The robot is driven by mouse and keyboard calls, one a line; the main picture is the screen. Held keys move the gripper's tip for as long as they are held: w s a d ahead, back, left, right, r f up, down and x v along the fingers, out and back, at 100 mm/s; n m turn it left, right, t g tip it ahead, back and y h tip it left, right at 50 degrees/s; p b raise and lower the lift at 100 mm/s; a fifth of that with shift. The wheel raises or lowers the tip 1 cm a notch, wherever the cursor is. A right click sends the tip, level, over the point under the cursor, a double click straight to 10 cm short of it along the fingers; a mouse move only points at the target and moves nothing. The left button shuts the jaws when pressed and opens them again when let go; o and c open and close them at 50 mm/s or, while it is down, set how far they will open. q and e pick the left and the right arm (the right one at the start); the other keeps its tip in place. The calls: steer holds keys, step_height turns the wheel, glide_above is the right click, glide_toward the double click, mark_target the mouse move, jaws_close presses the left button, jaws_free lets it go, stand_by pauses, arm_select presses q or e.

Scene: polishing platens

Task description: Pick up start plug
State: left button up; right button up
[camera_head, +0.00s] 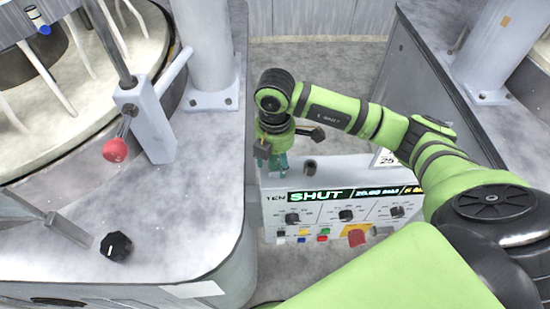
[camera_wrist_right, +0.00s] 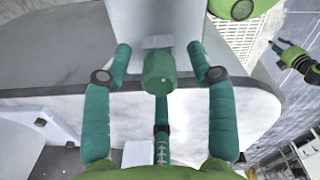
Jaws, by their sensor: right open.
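My right gripper (camera_head: 272,157) reaches down to the back left of the control box in the head view. Its teal fingers are open and spread in the right wrist view (camera_wrist_right: 162,80). A short green cylinder (camera_wrist_right: 158,74), which looks like the start plug, sits between the fingertips in that view, with a gap to the finger on each side. A pale grey block lies behind it. In the head view I cannot make the plug out clearly, as the gripper covers that spot. My left gripper does not show in the head view.
The control box (camera_head: 275,215) carries a display reading SHUT, dark knobs, small coloured buttons and a red button on yellow (camera_head: 356,237). A short dark cylinder (camera_head: 310,164) stands near its back edge. At left are a red-knobbed lever (camera_head: 115,150) and a black knob (camera_head: 116,246).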

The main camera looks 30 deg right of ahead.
jaws_close()
steer(key=shift+a, duration=0.1)
